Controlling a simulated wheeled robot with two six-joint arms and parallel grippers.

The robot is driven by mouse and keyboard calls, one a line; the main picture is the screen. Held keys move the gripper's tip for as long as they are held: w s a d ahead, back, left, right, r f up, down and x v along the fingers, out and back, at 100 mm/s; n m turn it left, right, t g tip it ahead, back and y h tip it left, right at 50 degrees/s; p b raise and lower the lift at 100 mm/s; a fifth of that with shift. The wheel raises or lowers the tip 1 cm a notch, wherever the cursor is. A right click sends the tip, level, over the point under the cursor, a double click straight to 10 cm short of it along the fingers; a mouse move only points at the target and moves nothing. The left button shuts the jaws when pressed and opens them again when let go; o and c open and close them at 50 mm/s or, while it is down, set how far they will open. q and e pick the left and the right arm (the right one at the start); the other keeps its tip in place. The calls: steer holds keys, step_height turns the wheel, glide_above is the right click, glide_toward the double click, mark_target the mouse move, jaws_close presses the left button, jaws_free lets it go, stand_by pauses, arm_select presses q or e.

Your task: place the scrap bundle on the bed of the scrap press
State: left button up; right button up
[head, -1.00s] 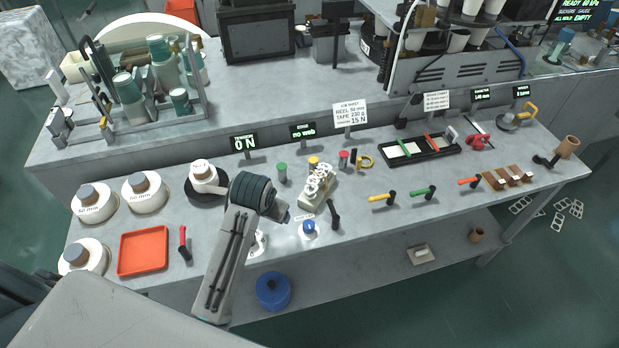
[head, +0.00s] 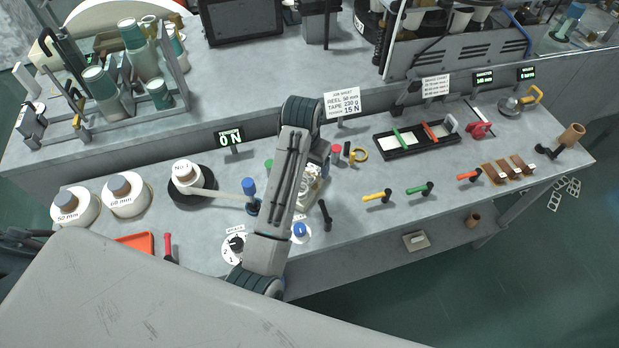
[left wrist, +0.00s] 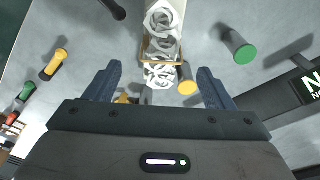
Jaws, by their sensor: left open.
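A bundle of looped white strips (left wrist: 162,22) with a thin gold band around it lies on a pale block; it looks like the scrap bundle. In the head view the pale block (head: 311,190) shows beside my left arm, which hides part of it. My left gripper (left wrist: 157,88) is open and empty, its two dark fingers apart, with the near end of the bundle showing beyond and between them. In the head view the arm hides its fingertips. I cannot tell for certain which thing is the scrap press or its bed. My right gripper is not in view.
A yellow-topped cylinder (left wrist: 188,87) and a green-topped cylinder (left wrist: 244,52) stand near the bundle. A black lever (head: 325,215) and a blue knob (head: 300,230) are close by. A black tray (head: 415,139) lies to the right. White reels (head: 126,193) stand left.

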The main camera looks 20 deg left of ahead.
mark_target(310, 181)
arm_select(q)
steer(key=shift+s+f, duration=0.2)
steer(key=shift+f, duration=0.45)
steer(key=shift+w+f+p, duration=0.1)
steer(key=shift+f+p, duration=0.15)
steer(key=shift+p, duration=0.1)
steer(key=f+p, duration=0.1)
steer(key=f, duration=0.1)
steer(key=w+f+p, duration=0.1)
steer(key=f, duration=0.1)
steer(key=shift+w+f, duration=0.15)
steer(key=shift+f, duration=0.4)
steer(key=shift+c, duration=0.3)
steer(key=c, duration=1.2)
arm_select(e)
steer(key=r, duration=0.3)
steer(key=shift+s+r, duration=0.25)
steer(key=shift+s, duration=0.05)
